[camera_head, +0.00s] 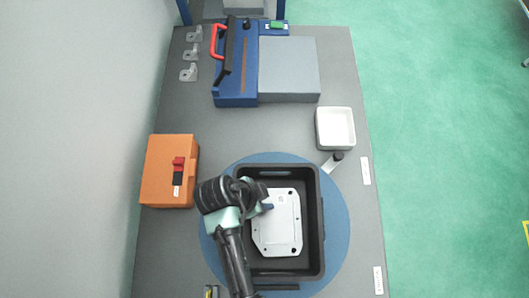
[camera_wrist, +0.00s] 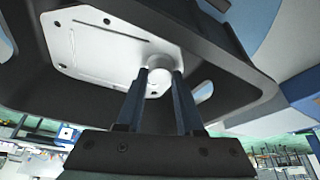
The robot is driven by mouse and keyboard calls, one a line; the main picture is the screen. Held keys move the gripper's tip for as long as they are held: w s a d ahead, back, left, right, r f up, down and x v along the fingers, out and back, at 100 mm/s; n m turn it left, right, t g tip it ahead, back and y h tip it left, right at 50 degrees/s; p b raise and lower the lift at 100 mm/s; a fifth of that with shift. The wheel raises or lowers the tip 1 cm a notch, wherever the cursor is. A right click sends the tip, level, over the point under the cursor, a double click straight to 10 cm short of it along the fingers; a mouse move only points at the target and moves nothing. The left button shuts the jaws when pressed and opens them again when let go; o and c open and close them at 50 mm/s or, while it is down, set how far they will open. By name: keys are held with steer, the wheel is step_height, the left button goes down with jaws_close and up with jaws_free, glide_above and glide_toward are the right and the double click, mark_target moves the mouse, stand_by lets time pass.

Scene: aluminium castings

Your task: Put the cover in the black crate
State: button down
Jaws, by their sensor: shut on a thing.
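The cover (camera_head: 278,224) is a flat light-grey metal plate with cut corners and small dark holes. In the head view it is within the outline of the black crate (camera_head: 322,230); I cannot tell whether it touches the crate floor. My gripper (camera_head: 267,207) reaches over the crate's left side and is at the cover's upper left. In the wrist view my gripper's fingers (camera_wrist: 160,88) are shut on a round boss of the cover (camera_wrist: 95,42). The crate wall (camera_wrist: 235,75) shows around and beyond the cover.
The crate stands on a round blue mat (camera_head: 338,212). An orange box (camera_head: 155,172) is on the left, a white tray (camera_head: 335,128) at the upper right. A blue machine (camera_head: 233,75) with a red handle stands farther back. Several small brackets (camera_head: 190,54) lie at the back left.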

steer(key=shift+f, duration=0.8)
steer(key=shift+f, duration=0.15)
steer(key=c, duration=0.5)
jaws_free()
steer(key=shift+c, duration=0.2)
